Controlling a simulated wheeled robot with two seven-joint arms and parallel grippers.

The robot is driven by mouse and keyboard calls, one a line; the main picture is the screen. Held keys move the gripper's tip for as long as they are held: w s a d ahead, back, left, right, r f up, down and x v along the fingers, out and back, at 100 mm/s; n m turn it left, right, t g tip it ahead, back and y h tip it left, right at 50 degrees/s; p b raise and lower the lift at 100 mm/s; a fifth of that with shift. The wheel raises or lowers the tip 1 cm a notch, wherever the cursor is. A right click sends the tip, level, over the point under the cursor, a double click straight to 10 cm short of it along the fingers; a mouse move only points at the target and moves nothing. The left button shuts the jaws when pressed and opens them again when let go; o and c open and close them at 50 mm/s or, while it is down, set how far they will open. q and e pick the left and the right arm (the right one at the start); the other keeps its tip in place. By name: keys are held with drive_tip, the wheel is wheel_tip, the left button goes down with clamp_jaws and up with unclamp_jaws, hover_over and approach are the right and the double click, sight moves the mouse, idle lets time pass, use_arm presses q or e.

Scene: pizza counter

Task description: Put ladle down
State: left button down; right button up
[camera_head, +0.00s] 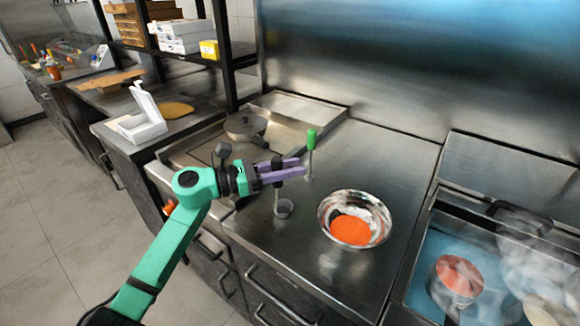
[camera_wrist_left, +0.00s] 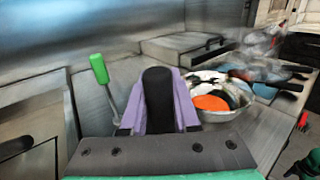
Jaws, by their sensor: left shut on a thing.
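My left gripper (camera_head: 284,171), with purple fingers, is shut on the black handle of the ladle (camera_head: 283,208). The ladle hangs upright below the fingers, its small metal cup low over the steel counter, left of the sauce bowl. I cannot tell whether the cup touches the counter. In the left wrist view, the ladle's black handle (camera_wrist_left: 158,98) shows between the purple fingers. A metal bowl (camera_head: 326,216) with orange-red sauce stands to the right; it also shows in the wrist view (camera_wrist_left: 233,111). My right gripper is not in view.
A green-handled utensil (camera_head: 311,139) stands upright just beyond my fingertips. A covered pan (camera_head: 245,126) sits at the back left. A pot (camera_head: 440,296) with red contents is at the right, amid steam. The steel counter (camera_head: 375,150) is clear behind the bowl.

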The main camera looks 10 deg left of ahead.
use_arm(q)
drive_tip(key=shift+f, duration=0.15)
drive_tip(key=c, duration=0.7)
unclamp_jaws()
drive_tip(key=shift+o, duration=0.2)
drive_tip(key=b+v, duration=0.1)
drive_tip(key=v, duration=0.2)
drive_tip(key=shift+f, duration=0.1)
drive_tip(key=b+v, duration=0.3)
drive_tip(key=v, duration=0.6)
drive_tip(key=shift+r, duration=0.3)
